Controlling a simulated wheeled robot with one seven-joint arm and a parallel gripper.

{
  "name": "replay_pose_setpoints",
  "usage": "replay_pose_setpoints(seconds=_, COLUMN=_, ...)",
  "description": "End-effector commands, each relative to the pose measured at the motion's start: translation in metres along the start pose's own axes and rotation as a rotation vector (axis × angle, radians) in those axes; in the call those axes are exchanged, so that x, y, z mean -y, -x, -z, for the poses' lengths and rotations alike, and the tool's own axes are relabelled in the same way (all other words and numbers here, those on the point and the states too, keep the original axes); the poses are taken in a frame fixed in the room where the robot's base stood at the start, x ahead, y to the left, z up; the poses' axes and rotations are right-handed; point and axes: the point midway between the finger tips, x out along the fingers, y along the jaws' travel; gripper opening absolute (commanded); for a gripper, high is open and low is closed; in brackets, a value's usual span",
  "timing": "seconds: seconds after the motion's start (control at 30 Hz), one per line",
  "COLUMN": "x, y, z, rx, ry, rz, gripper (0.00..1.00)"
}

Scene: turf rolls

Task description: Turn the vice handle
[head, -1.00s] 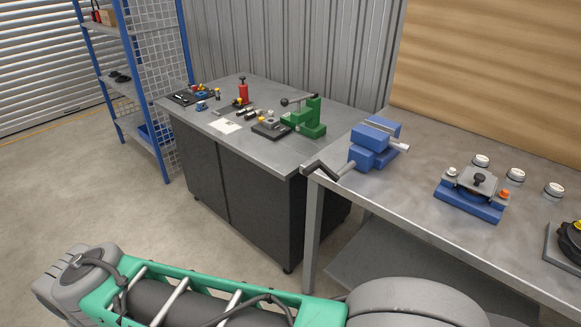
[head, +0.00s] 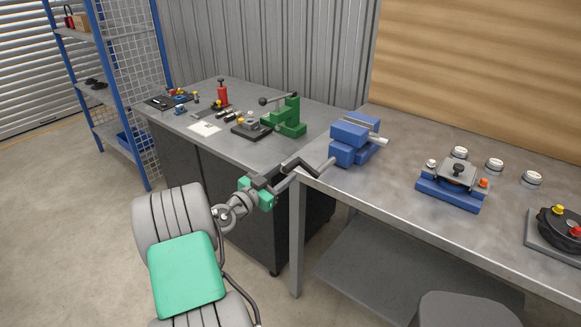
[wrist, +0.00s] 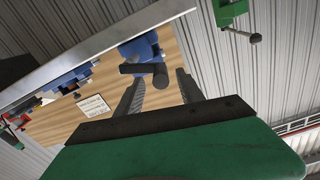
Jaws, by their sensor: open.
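The blue vice (head: 352,140) sits at the left corner of the right bench. Its dark crank handle (head: 303,166) sticks out past the bench's left edge on a grey shaft. My gripper (head: 279,178) is at the handle's outer end, off the bench edge. In the wrist view, my gripper (wrist: 157,86) has its two grey fingers spread apart. The dark handle (wrist: 146,70) shows near the tips, its rounded end between them, with the blue vice (wrist: 140,46) behind. Whether a finger touches the handle cannot be told.
The right bench (head: 400,222) also holds a blue fixture (head: 447,194), several white-topped round parts and a black round device (head: 560,230). Floor on the left is clear.

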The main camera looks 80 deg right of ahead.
Motion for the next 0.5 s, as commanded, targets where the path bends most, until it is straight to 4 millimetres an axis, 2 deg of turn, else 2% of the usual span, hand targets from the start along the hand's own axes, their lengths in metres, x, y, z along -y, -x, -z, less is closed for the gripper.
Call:
replay_pose_setpoints(seconds=0.1, x=-0.001, y=-0.024, z=0.002, rx=0.0, ry=0.001, rz=-0.004, gripper=0.45)
replay_pose_setpoints(seconds=0.2, x=0.0, y=-0.038, z=0.002, rx=0.001, ry=0.0, rz=-0.002, gripper=0.45)
replay_pose_setpoints(seconds=0.3, x=0.0, y=-0.045, z=0.001, rx=0.001, ry=0.0, rz=0.0, gripper=0.45)
replay_pose_setpoints(seconds=0.5, x=0.001, y=-0.045, z=0.0, rx=0.002, ry=0.0, rz=0.001, gripper=0.45)
